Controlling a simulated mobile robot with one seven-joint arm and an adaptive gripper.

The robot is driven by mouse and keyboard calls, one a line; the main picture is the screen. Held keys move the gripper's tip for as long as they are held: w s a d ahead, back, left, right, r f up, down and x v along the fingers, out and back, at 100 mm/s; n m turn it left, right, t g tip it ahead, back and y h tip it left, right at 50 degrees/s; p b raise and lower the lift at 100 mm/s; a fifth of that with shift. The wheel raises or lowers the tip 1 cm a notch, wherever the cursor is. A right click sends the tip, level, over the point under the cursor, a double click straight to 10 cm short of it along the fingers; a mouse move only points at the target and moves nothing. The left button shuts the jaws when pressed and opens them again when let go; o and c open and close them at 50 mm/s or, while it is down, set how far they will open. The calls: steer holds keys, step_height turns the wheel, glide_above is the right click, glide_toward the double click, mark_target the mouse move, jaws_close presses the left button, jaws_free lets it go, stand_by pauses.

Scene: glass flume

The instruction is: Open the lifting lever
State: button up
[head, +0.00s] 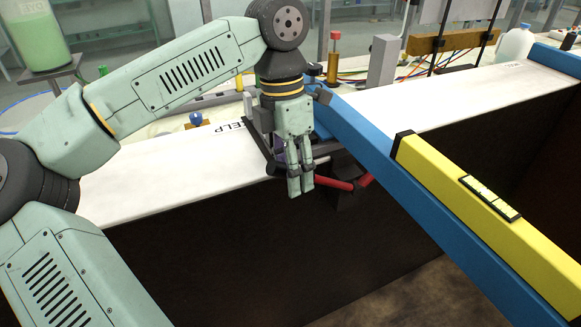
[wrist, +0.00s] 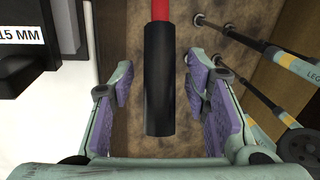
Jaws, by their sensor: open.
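The lifting lever is a red bar (head: 333,183) with a black grip (wrist: 160,85). In the head view the bar runs to the right from beside my fingers, low against the dark inner side of the white ledge. My gripper (head: 301,190) hangs over the lever's left end, fingers pointing down. In the wrist view my gripper (wrist: 155,95) is open, with purple pads on both sides of the black grip. Gaps show between the pads and the grip, so no hold is visible. In the head view the fingers hide the grip.
A blue beam (head: 385,165) crosses the ledge just right of my gripper, with a yellow bar (head: 455,180) on it. The white ledge (head: 150,180) runs behind the lever. A black block labelled "15 MM" (wrist: 22,45) stands left in the wrist view.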

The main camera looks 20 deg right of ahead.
steer(key=shift+f, duration=0.1)
steer(key=shift+c, duration=0.6)
jaws_close()
stand_by(0.3)
